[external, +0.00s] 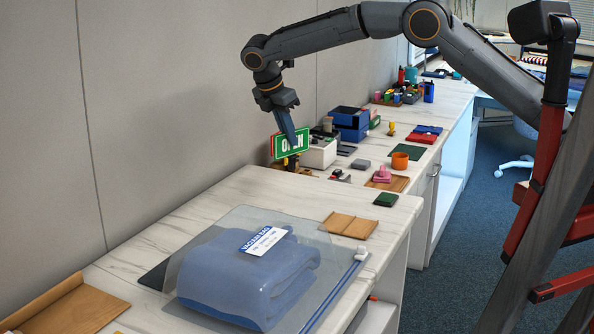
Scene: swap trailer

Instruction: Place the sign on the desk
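The sign (302,146) is a small green panel with white letters reading OPEN and a red edge at its left. It is near the wall, at the back of the marble-topped desk (225,200). My gripper (291,141) points down, and its fingers overlap the front of the sign, covering part of the lettering. From this angle I cannot tell whether the fingers grip the sign or are only in front of it. The sign's lower edge is close to small dark and brown items, so its support is unclear.
A vacuum bag (250,275) with folded blue cloth fills the near desk. A wooden board (346,225) and a dark green block (386,199) lie to its right. A white box (319,154), blue box (350,122) and orange cup (399,160) stand beyond. A ladder (545,190) stands at right.

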